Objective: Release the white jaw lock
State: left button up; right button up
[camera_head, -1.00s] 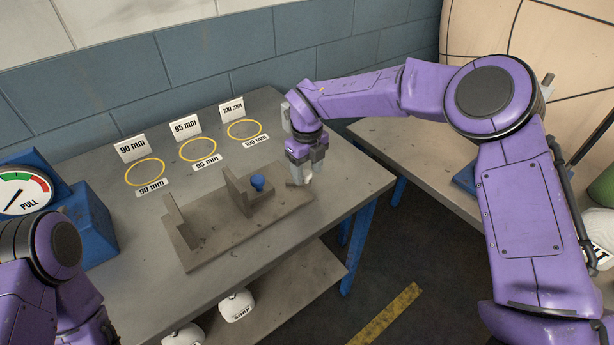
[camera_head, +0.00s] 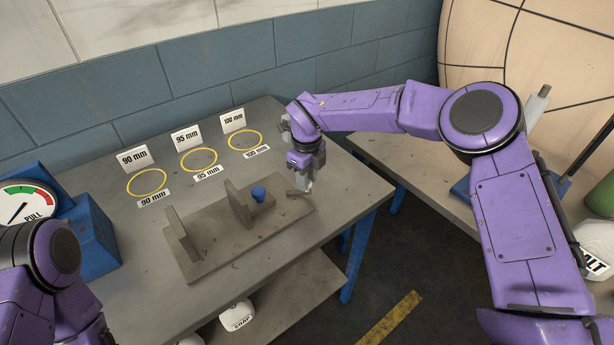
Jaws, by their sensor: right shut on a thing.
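My right gripper (camera_head: 308,186) points down at the fixture's right end. It is shut on a small white piece, apparently the white jaw lock (camera_head: 308,187), which is mostly hidden between the fingers. A short grey bar (camera_head: 296,193) lies just left of the fingertips. My left arm shows at the lower left, but its gripper is out of frame.
Yellow rings marked 90 mm (camera_head: 147,195), 95 mm (camera_head: 199,169) and 100 mm (camera_head: 245,149) lie behind the fixture. A blue pull gauge (camera_head: 92,235) stands at the left. The table (camera_head: 335,205) is clear right of the fixture.

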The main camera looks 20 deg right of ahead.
jog(key=o, duration=1.1)
jog(key=shift+c, duration=0.2)
jog(key=shift+w+f, duration=0.1)
notch_tip(320, 180, up, 11)
jog(key=b, duration=0.2)
jog(key=shift+f, duration=0.2)
